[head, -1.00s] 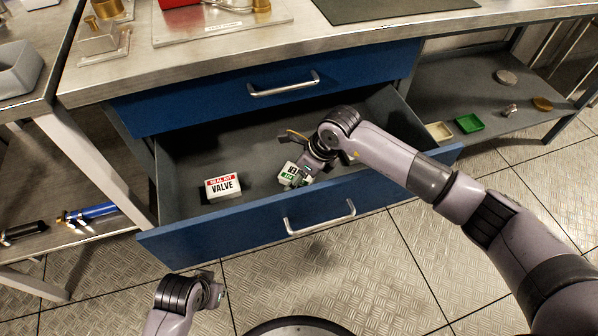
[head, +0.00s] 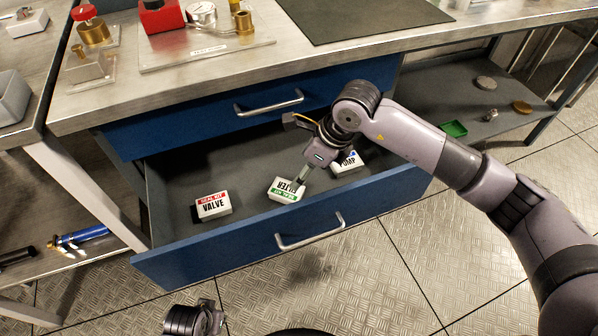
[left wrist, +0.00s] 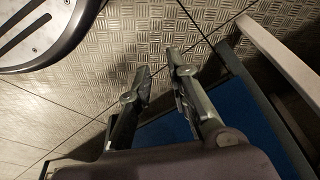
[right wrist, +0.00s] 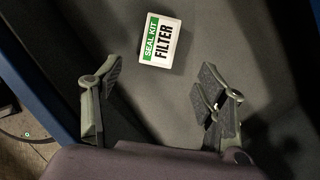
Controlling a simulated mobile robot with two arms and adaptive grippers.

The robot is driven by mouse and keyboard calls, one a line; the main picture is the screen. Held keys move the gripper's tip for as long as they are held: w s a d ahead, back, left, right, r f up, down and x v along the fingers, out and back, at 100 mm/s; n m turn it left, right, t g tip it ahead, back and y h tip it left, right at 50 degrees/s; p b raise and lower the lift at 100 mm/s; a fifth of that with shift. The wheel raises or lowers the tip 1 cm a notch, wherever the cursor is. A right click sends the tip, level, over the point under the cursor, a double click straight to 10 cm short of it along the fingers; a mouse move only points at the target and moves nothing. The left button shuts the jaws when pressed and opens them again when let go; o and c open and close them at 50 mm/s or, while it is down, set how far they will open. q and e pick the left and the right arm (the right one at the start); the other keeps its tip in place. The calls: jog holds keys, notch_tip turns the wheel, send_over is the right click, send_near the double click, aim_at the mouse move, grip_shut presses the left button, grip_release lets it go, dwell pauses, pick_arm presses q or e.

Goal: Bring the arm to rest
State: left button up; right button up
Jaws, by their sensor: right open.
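My right gripper (head: 302,176) reaches down into the open blue drawer. In the right wrist view its fingers (right wrist: 162,84) are spread and empty. A white seal kit box with a green band, FILTER (head: 286,190), lies on the drawer floor by its fingertips; it also shows beyond and between the fingers in the right wrist view (right wrist: 160,41). My left gripper (head: 212,316) is low in front of the drawer, at the bottom of the head view. Its fingers (left wrist: 158,74) are apart with nothing between them.
The open drawer (head: 200,262) also holds a red-banded VALVE box (head: 213,206) at left and a PUMP box (head: 347,162) at right, partly behind my right gripper. A closed drawer (head: 190,118) and the workbench top (head: 290,58) are above. The floor in front is clear.

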jog(key=shift+r, duration=0.25)
dwell(0.3)
